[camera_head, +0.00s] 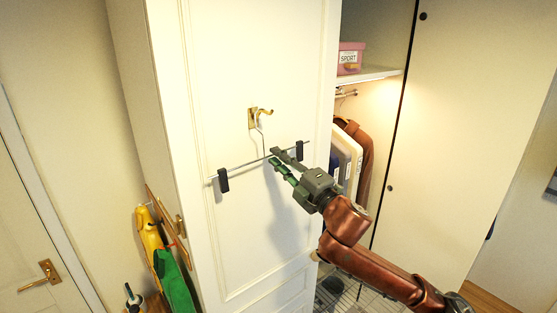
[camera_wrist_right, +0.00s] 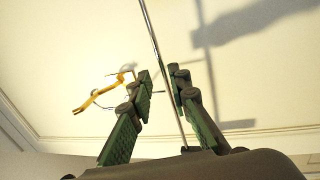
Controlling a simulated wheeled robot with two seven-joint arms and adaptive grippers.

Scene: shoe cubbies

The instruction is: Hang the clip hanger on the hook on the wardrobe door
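The clip hanger (camera_head: 240,168) is a thin metal bar with two dark clips, against the white wardrobe door (camera_head: 230,60). Its wire stem rises to the brass hook (camera_head: 254,118) and appears to loop on it; the exact contact is too small to tell. My right gripper (camera_head: 272,156) is at the bar, right of the stem. In the right wrist view the bar (camera_wrist_right: 153,35) passes between the two green-padded fingers (camera_wrist_right: 160,75), which stand apart with gaps beside it. The hook (camera_wrist_right: 95,98) shows left of the fingers there. My left gripper is out of view.
The open wardrobe section at right holds hanging clothes (camera_head: 366,170) and a pink SPORT box (camera_head: 350,57) on a shelf (camera_head: 375,76). Yellow and green items (camera_head: 165,260) hang on the wardrobe's left side. The door around the hanger is clear.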

